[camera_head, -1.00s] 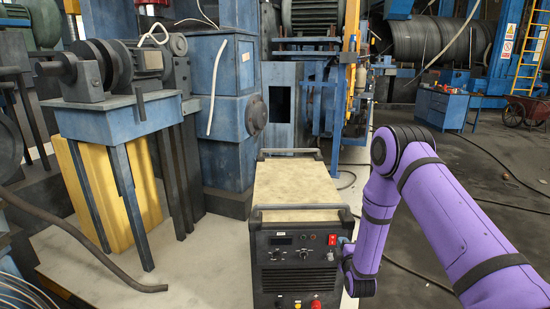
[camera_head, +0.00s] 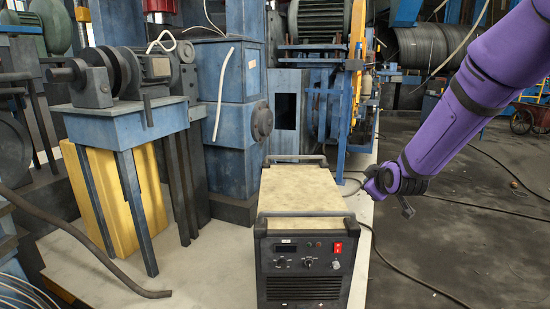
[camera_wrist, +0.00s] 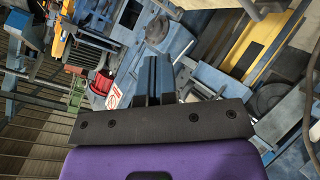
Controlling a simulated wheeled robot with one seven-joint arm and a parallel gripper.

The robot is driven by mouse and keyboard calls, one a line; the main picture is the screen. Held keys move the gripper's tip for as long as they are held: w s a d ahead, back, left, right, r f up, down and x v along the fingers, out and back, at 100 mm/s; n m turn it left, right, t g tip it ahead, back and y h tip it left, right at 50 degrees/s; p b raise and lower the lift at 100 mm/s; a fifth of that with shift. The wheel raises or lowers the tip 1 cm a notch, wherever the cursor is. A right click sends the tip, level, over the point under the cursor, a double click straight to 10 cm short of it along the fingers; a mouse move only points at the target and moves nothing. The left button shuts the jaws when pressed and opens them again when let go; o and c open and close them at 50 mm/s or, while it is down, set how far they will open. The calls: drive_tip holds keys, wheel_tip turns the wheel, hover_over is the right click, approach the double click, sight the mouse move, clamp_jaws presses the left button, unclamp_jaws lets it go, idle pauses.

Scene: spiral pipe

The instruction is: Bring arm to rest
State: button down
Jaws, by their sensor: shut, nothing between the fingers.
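My purple arm (camera_head: 465,105) reaches in from the upper right in the head view, and its dark end hangs over the floor to the right of the welding-type machine. My gripper (camera_wrist: 154,72) shows in the wrist view as two dark fingers side by side, shut with nothing between them. The machine (camera_head: 305,250) is a dark box with a beige top, a red switch (camera_head: 338,247) and small knobs on its front panel. My arm's end is apart from the machine.
A blue stand (camera_head: 130,120) with a motor and a yellow block (camera_head: 105,200) are at the left. A blue column (camera_head: 232,100) stands behind the machine. Cables (camera_head: 420,272) lie on the dark floor at the right, which is mostly open. A blue cabinet and a red cart (camera_head: 525,117) are farther back.

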drive_tip(key=s+d+r+m+g, duration=0.1)
drive_tip(key=s+r+m+g, duration=0.15)
drive_tip(key=s+r, duration=0.6)
drive_tip(key=s+d+r+m+g, duration=0.1)
drive_tip(key=s+r+m+g, duration=0.1)
drive_tip(key=s, duration=1.3)
drive_tip(key=s+d+r+m+g, duration=0.1)
drive_tip(key=s+m, duration=0.4)
drive_tip(key=s, duration=1)
wheel_tip(320, 180, up, 2)
drive_tip(key=shift+s+r+g+h, duration=0.1)
drive_tip(key=shift+s+g+h, duration=0.25)
drive_tip(key=shift+g, duration=0.4)
